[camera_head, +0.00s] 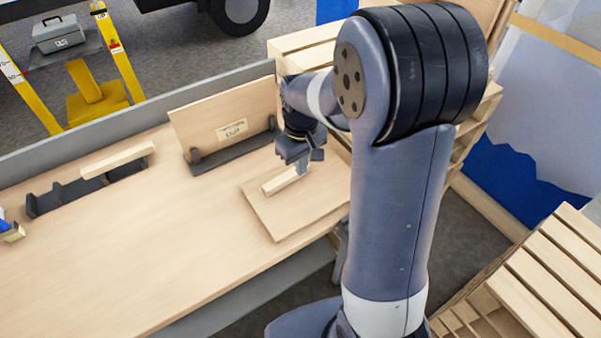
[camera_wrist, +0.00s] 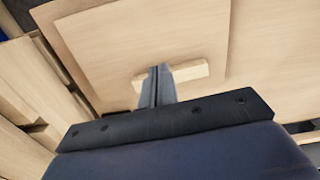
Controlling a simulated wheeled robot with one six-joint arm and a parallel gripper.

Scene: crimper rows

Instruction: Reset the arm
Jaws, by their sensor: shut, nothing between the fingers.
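My gripper (camera_head: 302,169) is at the far right part of the workbench, pointing down over a thin square wooden board (camera_head: 312,212). A short light wooden bar (camera_head: 280,182) lies on that board, close to my fingertips. In the wrist view my gripper (camera_wrist: 159,70) has its fingers together, with the bar (camera_wrist: 190,72) just beyond them. The fingers are shut and hold nothing. I cannot tell whether the fingertips touch the bar. My arm covers the right edge of the board in the head view.
An upright wooden panel with a label (camera_head: 225,122) stands in a dark holder behind the board. Another wooden bar (camera_head: 118,160) rests on a black rack (camera_head: 75,194) at the left. Wooden crates (camera_head: 300,45) stand behind my arm. The bench (camera_head: 130,260) is clear in front.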

